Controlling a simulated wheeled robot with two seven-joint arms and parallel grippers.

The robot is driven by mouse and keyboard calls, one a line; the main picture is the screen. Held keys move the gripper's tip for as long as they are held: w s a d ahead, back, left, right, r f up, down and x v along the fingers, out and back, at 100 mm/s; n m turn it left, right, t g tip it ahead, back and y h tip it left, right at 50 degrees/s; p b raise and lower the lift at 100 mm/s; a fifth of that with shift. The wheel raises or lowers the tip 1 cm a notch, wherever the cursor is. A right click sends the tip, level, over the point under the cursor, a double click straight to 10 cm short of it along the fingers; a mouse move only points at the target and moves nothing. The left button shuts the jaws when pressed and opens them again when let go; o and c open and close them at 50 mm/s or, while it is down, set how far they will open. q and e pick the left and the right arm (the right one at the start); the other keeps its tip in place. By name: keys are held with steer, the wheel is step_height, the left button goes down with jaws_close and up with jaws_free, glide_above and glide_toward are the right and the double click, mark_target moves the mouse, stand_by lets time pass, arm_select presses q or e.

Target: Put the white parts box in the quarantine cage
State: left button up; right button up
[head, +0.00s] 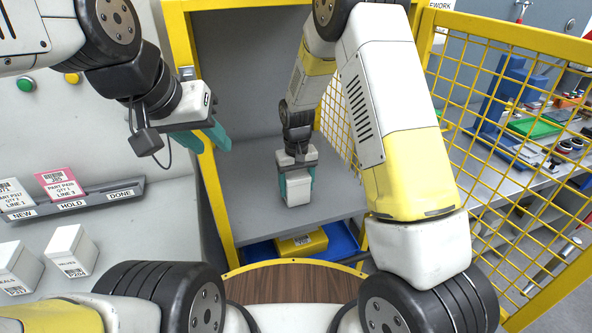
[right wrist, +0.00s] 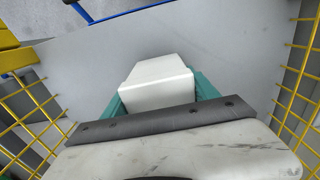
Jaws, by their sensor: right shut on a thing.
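The white parts box (head: 298,191) is inside the yellow-framed quarantine cage (head: 219,200), over its grey shelf (head: 250,178). My right gripper (head: 297,181) reaches into the cage and is shut on the box, with a teal finger on each side. The right wrist view also shows the box (right wrist: 157,82) between the teal fingers. I cannot tell whether the box touches the shelf. My left gripper (head: 207,138) is empty, with its teal fingers near the cage's left post; its fingers overlap in the view, so its opening is unclear.
A mesh door (head: 500,100) stands open at the right, before a cluttered workbench. A blue tray with a yellow box (head: 301,243) sits below the shelf. White boxes (head: 72,250) and a card rack (head: 75,200) are at the left. The shelf around the held box is clear.

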mark_target(297, 174)
steer(key=shift+f, duration=0.2)
steer(key=o, duration=1.6)
steer(key=shift+r, duration=0.1)
step_height(297, 174, up, 8)
steer(key=shift+f, duration=0.1)
steer(key=s+d+r+m+t+y, duration=0.15)
steer(key=s+d+r, duration=0.3)
steer(key=r, duration=0.45)
steer(key=s+d+r+t+y, duration=0.1)
steer(key=s+d+r+t, duration=0.1)
steer(key=s+d+r, duration=0.45)
steer(key=s+d+r+m+t, duration=0.1)
steer(key=s+d+r+t, duration=0.1)
steer(key=s+r, duration=0.5)
steer(key=s, duration=0.5)
steer(key=shift+r+t, duration=0.25)
steer(key=shift+t, duration=0.1)
